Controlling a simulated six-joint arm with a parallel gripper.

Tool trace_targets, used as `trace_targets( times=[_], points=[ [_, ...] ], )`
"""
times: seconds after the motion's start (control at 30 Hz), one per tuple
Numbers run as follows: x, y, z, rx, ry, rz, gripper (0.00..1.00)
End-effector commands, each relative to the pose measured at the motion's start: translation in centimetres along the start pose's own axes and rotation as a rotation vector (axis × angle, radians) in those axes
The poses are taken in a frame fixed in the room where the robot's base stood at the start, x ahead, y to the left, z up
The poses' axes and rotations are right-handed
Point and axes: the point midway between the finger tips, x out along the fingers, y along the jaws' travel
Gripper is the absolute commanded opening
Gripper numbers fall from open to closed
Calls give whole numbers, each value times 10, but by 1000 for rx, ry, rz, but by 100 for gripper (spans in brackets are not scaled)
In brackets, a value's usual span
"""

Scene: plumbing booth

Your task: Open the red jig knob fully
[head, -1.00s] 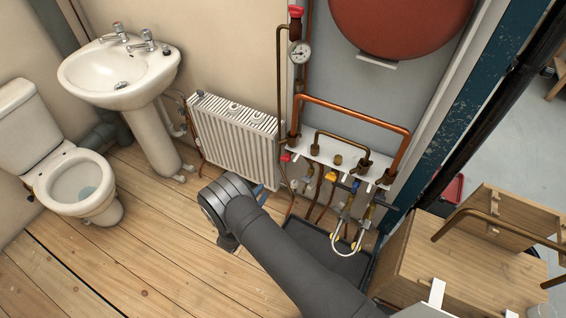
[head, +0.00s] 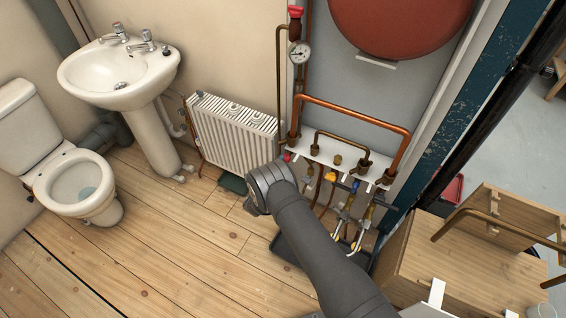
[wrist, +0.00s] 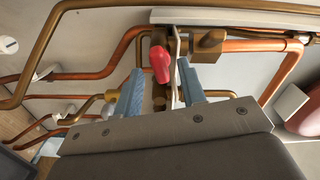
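The red knob (wrist: 160,62) sits on a brass valve by the white jig plate. In the head view a red knob (head: 287,156) shows at the plate's left end, just above my arm. In the wrist view my gripper (wrist: 160,72) is open, with one blue finger on each side of the red knob. The tips reach about the knob's height in the picture. I see gaps on both sides and cannot tell how deep the knob lies between them. In the head view my arm hides the gripper.
Copper pipes (head: 350,112) arch over the white plate (head: 325,152). Yellow and blue valve handles hang below it, close right of my arm. A radiator (head: 235,130) stands to the left, a wooden cabinet (head: 440,270) to the right. The wooden floor at left is clear.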

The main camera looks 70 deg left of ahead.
Motion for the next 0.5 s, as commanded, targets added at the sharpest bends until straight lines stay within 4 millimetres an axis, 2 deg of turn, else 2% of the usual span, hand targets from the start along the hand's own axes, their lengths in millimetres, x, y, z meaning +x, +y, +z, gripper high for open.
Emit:
trace_targets(
  times=[0.2, 0.47, 0.5],
  points=[
    [16, 0, 0, 0, 0, 1, 37],
    [17, 0, 0, 0, 0, 0, 37],
    [17, 0, 0, 0, 0, 0, 33]
  ],
)
